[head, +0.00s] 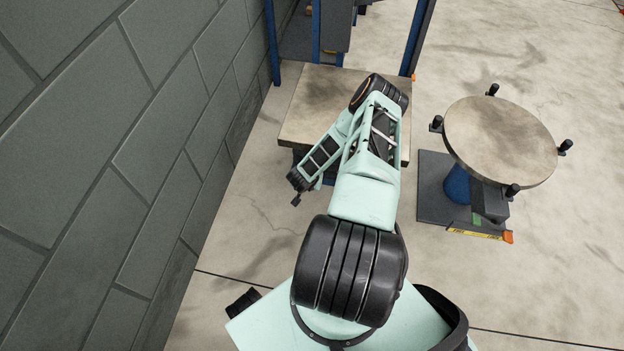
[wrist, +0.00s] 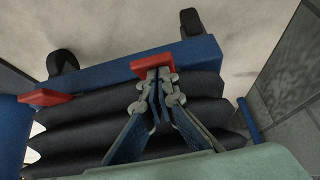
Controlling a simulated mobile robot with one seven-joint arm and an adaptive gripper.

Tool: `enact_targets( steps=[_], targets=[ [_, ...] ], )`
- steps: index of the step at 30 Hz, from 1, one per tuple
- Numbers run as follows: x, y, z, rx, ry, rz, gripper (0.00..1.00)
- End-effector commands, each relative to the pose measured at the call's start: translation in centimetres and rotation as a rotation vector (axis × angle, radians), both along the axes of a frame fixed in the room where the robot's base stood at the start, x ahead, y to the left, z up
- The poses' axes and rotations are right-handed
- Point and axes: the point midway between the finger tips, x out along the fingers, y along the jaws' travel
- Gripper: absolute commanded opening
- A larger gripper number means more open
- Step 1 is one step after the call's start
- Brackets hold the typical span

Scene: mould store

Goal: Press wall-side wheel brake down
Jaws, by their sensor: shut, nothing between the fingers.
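In the wrist view two red brake pedals stick out from a blue bar (wrist: 105,77). The wall-side pedal (wrist: 150,64) is nearer the grey block wall; the other pedal (wrist: 45,97) is further left. My gripper (wrist: 158,75) is shut and empty, its fingertips at the wall-side pedal and overlapping its edge in the picture. I cannot tell whether they touch it. In the head view my gripper (head: 296,202) points down beside the front edge of the beige-topped lift table (head: 312,95). The pedals are hidden there.
The block wall (head: 150,130) runs along the left in the head view. Black castors (wrist: 63,63) and black bellows (wrist: 85,115) lie close to my gripper. A round turntable (head: 500,140) stands at the right. The floor between is clear.

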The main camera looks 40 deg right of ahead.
Motion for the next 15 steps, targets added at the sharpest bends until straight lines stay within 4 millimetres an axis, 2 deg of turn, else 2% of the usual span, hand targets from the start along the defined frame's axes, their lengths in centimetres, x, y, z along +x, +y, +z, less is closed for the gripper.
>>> enact_targets(
  steps=[15],
  targets=[
    [-0.15, 0.29, -0.41, -0.04, -0.033, 0.003, 0.0]
  ],
)
